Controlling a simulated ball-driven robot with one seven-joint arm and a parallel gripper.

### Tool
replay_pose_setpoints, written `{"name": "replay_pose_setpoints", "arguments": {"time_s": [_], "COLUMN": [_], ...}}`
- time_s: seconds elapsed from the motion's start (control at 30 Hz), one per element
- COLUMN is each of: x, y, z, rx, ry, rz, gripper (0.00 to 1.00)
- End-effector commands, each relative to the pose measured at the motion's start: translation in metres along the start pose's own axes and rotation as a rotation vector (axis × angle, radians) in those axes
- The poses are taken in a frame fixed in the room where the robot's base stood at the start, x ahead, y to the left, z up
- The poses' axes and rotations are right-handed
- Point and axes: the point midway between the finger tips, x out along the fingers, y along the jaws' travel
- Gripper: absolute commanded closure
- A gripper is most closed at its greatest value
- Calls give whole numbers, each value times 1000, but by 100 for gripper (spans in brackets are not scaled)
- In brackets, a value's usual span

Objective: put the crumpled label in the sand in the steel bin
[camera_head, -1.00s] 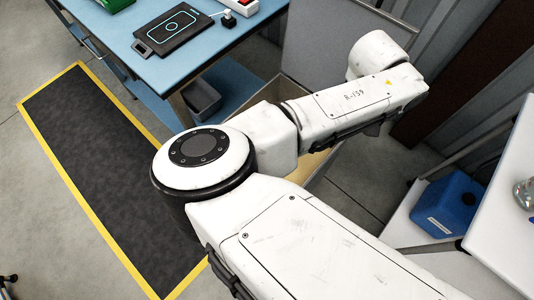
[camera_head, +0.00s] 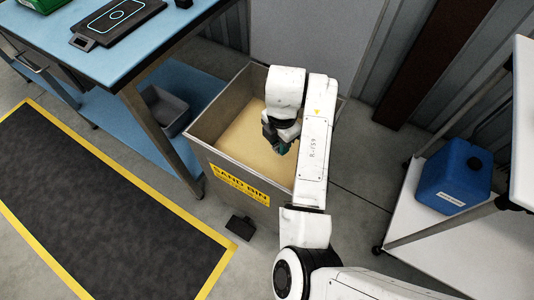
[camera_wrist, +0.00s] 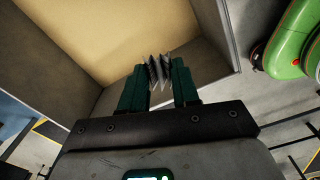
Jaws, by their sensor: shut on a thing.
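The steel bin (camera_head: 209,165) stands open on the floor in the head view, with a yellow "SAND BIN" sign on its front. Pale sand (camera_head: 242,135) fills its bottom. My gripper (camera_head: 280,148) hangs over the bin's opening, towards its right side. In the wrist view my gripper (camera_wrist: 158,82) is shut on the crumpled label (camera_wrist: 158,68), a grey, folded piece between the dark green fingers. The sand (camera_wrist: 125,35) shows beyond the fingertips, and the label appears apart from it. In the head view I cannot make out the label.
A blue workbench (camera_head: 115,50) stands left of the bin, with a grey tub (camera_head: 165,112) on its lower shelf. A small black pedal-like block (camera_head: 241,227) lies before the bin. A white cart with a blue canister (camera_head: 452,178) is at right. A green rounded object (camera_wrist: 285,45) is beside the bin.

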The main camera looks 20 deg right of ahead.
Motion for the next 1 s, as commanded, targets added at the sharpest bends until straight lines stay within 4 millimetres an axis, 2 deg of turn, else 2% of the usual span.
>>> {"name": "replay_pose_setpoints", "arguments": {"time_s": [0.03,0.2,0.3,0.47,0.67,1.0], "x": [29,67,78,86,94,130], "y": [-7,-21,-26,-26,-7,64], "z": [-5,-21,-27,-30,-23,-5], "rx": [-70,-248,-310,-349,-346,-347], "ry": [-4,-4,-3,0,1,2], "rz": [-5,-3,-1,1,1,4], "gripper": [97,97,97,97,97,97]}}
